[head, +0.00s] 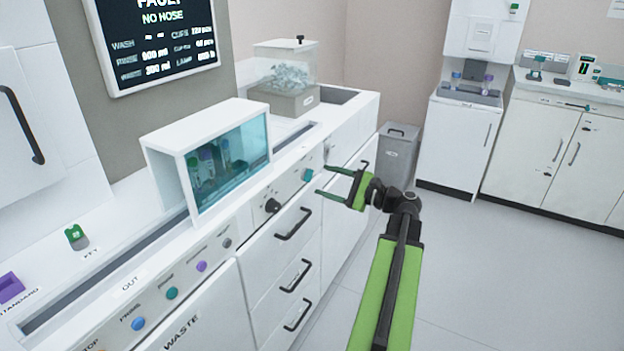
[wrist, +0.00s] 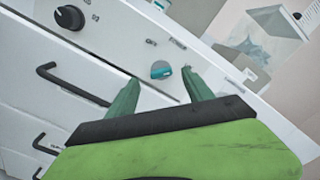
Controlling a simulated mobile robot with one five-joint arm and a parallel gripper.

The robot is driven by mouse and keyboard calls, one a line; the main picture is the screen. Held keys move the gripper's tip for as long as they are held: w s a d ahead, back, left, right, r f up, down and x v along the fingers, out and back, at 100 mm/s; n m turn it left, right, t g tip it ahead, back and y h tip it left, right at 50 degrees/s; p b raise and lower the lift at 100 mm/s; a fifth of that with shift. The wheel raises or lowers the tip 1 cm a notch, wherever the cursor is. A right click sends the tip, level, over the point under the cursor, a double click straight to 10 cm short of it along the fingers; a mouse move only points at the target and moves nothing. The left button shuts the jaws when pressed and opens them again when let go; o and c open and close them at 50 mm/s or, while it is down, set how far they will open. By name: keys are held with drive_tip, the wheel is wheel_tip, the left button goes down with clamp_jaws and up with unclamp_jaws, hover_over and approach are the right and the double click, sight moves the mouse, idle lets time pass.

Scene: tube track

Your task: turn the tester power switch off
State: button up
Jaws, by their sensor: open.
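The power switch (head: 308,174) is a small teal knob on the white front panel of the bench. It also shows in the wrist view (wrist: 161,69), with small printed labels beside it that I cannot read surely. My gripper (head: 321,180) is open and empty, its two green fingers pointing at the panel. In the wrist view the knob appears between the fingertips (wrist: 159,80) and slightly beyond them. I see no clear contact. Which setting the knob is on is too small to tell.
A black knob (head: 272,206) sits left of the switch on the same panel. Drawers with black handles (head: 294,223) lie below. A glass-fronted white box (head: 210,160) stands on the bench, and a clear bin (head: 284,78) farther back. The floor (head: 480,280) at right is free.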

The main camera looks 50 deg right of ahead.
sight(311, 176)
drive_tip(key=x, duration=0.5)
